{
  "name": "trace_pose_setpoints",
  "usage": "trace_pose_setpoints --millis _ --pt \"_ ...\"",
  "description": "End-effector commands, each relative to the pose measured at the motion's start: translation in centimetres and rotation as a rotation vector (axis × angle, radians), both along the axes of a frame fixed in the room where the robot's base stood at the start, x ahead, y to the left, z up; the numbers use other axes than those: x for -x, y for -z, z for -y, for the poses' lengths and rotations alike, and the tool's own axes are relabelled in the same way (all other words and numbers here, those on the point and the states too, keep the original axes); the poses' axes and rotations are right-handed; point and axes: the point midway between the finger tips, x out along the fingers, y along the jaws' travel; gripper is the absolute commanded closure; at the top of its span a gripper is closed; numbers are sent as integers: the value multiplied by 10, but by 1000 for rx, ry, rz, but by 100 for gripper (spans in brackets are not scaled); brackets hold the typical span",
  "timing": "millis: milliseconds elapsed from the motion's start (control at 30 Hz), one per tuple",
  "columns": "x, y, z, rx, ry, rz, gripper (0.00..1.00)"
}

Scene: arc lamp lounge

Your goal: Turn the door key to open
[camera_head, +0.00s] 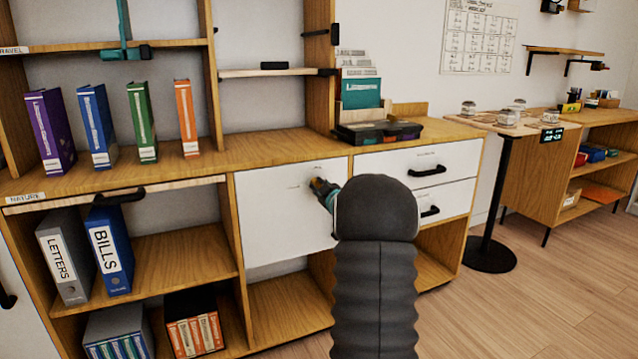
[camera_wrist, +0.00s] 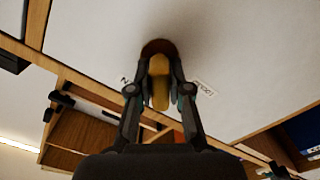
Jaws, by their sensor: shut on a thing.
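The white cabinet door (camera_head: 275,220) is shut below the wooden worktop; its face also fills the upper wrist view (camera_wrist: 90,35). A yellow door key (camera_wrist: 159,88) stands at a dark round lock (camera_wrist: 158,47) in that face. My gripper (camera_wrist: 160,82) is shut on the key, one finger on each side of it. In the head view, my gripper (camera_head: 324,190) reaches the door's right part, and my dark arm hides some of the front. Small printed labels (camera_wrist: 203,87) flank the lock; the key's tip is hidden.
White drawers (camera_head: 430,165) with black handles lie right of the door. Several binders (camera_head: 140,120) stand on the worktop at left. A dark organiser tray (camera_head: 378,132) sits on the worktop. A round-based table (camera_head: 490,255) stands at right; the wooden floor in front is clear.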

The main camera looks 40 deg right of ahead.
Motion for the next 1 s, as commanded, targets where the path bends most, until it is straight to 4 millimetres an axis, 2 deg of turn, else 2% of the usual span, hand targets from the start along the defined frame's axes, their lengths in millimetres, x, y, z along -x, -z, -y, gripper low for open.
trace_pose_setpoints --millis 600,1000 --pt "1 -5 4 -522 0 126 100" --pt "1 -4 5 -681 0 166 100"
